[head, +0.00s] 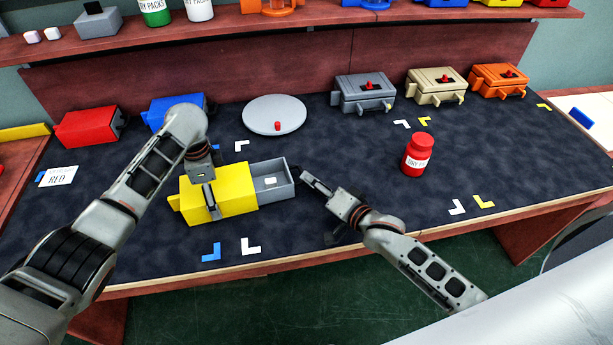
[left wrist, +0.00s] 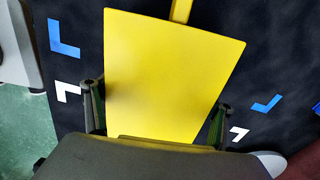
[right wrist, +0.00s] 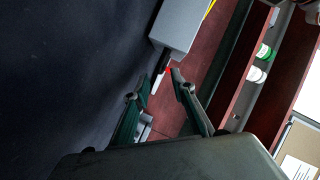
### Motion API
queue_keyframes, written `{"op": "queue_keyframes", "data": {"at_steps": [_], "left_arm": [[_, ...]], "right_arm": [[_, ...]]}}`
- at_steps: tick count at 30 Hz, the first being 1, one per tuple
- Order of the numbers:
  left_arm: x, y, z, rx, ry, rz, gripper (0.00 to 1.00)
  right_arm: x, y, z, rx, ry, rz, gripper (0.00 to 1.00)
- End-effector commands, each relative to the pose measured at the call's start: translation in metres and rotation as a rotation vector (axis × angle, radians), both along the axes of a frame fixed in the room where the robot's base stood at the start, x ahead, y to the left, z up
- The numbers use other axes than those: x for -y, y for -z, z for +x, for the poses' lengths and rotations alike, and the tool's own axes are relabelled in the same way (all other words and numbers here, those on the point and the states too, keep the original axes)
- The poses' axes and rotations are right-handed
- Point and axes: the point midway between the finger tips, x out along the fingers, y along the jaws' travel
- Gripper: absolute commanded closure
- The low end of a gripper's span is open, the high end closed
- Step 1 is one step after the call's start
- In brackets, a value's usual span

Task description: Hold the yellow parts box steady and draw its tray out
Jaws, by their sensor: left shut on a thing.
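The yellow parts box (head: 235,205) stands on the dark mat at the middle front; its top fills the middle of the left wrist view (left wrist: 170,70). Its grey tray (head: 288,172) sticks out to the right, with a small white piece (head: 270,181) inside. My left gripper (head: 208,195) is shut on the box from above, one finger on each side in the left wrist view (left wrist: 157,112). My right gripper (head: 306,178) is just right of the tray's end. Its fingers are spread and empty in the right wrist view (right wrist: 158,95), short of the grey tray (right wrist: 178,25).
A red jar (head: 417,155) stands to the right on the mat. A round grey plate (head: 274,114) with a small red piece lies behind the box. Red (head: 88,126), blue, grey (head: 364,93), tan and orange boxes line the back. The front right of the mat is clear.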

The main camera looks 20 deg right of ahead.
Motion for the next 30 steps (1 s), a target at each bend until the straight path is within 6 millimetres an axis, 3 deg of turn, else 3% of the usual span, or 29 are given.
{"op": "queue_keyframes", "data": {"at_steps": [6, 12, 28, 29, 30], "left_arm": [[-0.001, 0.001, 0.0, -0.001, 0.0, 0.003, 0.51], [-0.001, 0.001, -0.001, -0.001, 0.001, 0.003, 0.51], [-0.001, 0.001, -0.001, -0.002, 0.001, 0.002, 0.51], [-0.001, 0.001, -0.001, -0.002, 0.001, 0.002, 0.12], [0.0, 0.001, -0.001, -0.002, 0.001, 0.002, 0.02]], "right_arm": [[0.015, -0.009, -0.041, -0.002, 0.0, -0.002, 0.75], [0.024, -0.015, -0.064, 0.0, 0.0, -0.001, 0.75], [0.027, -0.018, -0.072, 0.001, 0.0, -0.002, 0.75], [0.027, -0.017, -0.072, 0.001, 0.0, -0.002, 0.75], [0.027, -0.017, -0.072, 0.001, 0.0, -0.002, 0.75]]}}
